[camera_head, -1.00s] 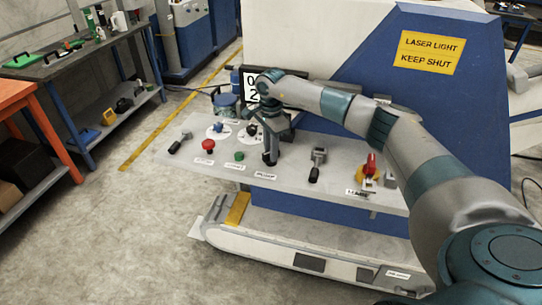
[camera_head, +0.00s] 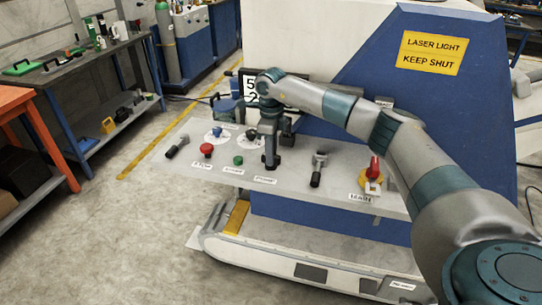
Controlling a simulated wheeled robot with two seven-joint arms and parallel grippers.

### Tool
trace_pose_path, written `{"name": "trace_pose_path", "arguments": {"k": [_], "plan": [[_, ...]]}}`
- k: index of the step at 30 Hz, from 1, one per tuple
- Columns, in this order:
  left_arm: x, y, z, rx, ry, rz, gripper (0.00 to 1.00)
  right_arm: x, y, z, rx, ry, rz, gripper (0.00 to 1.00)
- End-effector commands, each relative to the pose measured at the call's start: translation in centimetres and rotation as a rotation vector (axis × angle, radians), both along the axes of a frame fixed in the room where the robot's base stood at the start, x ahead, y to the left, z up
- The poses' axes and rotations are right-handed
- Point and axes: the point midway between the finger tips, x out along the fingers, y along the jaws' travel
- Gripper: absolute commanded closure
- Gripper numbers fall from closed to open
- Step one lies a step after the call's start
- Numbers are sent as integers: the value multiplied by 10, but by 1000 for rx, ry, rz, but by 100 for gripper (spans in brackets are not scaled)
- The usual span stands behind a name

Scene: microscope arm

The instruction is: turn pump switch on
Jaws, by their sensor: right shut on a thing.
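My right gripper (camera_head: 271,166) points down at the sloped grey control panel (camera_head: 225,180), right of the green button (camera_head: 238,160). It is shut on what I take to be the pump switch, which its fingers mostly hide. The small label (camera_head: 264,181) just in front of it is too small to read surely. A dark lever with a grey head (camera_head: 318,170) stands apart to the right of the gripper. My left gripper is not in view.
The panel also has a red mushroom button (camera_head: 206,150), a dark lever (camera_head: 177,147) at left, two dials, and a red-handled switch on a yellow disc (camera_head: 371,180). A display (camera_head: 251,84) stands behind, partly hidden by my arm. The floor at left is clear.

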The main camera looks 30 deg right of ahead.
Motion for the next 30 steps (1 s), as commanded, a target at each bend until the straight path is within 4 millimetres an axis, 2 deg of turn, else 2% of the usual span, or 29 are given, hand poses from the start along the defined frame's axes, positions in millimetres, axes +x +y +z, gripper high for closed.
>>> {"name": "trace_pose_path", "arguments": {"k": [6,17,18,19,30], "plan": [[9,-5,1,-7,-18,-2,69,1,0,2,0,-4,-41,100],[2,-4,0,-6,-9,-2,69,1,-1,2,0,-4,-44,100],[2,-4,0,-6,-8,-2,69,1,-1,2,0,-5,-44,73],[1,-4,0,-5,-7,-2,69,1,-1,2,0,-5,-44,66],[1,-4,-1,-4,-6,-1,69,0,0,2,0,-1,-41,64]]}}
